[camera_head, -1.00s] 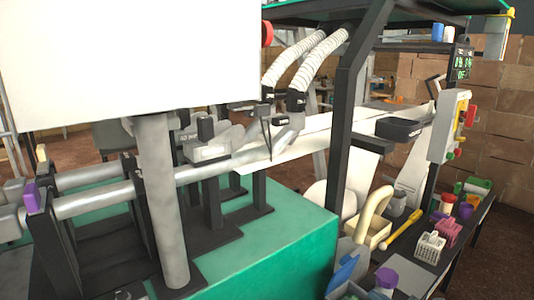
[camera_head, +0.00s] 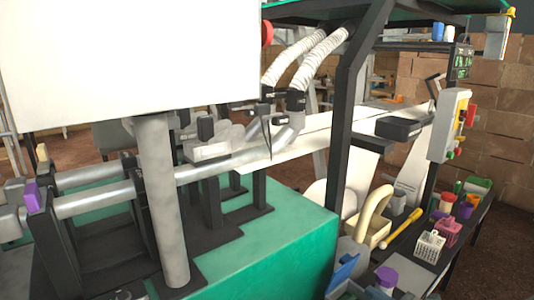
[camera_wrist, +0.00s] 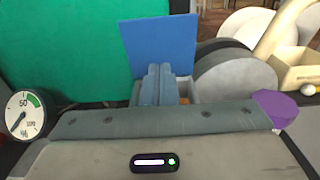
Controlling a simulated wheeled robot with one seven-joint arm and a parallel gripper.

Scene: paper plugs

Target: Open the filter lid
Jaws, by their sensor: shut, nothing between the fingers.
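A flat blue panel, which looks like the filter lid (camera_wrist: 160,45), stands raised behind my fingers in the wrist view. A small blue panel (camera_head: 343,272) at the bottom of the head view appears to be the same lid, tilted up. My gripper (camera_wrist: 160,74) is shut and empty, its two blue-grey fingers side by side in front of the lid. I cannot tell whether the fingertips touch it. An orange patch and part of a pale box (camera_wrist: 185,88) show around the fingers. The fingers hide the lid's lower middle.
A green surface (camera_wrist: 60,50) fills the left, with a pressure gauge (camera_wrist: 25,115) below. Grey round discs (camera_wrist: 235,80) and a tan box (camera_wrist: 293,72) stand right. A black side table (camera_head: 425,265) holds several cups and baskets. A dark post (camera_head: 350,130) rises nearby.

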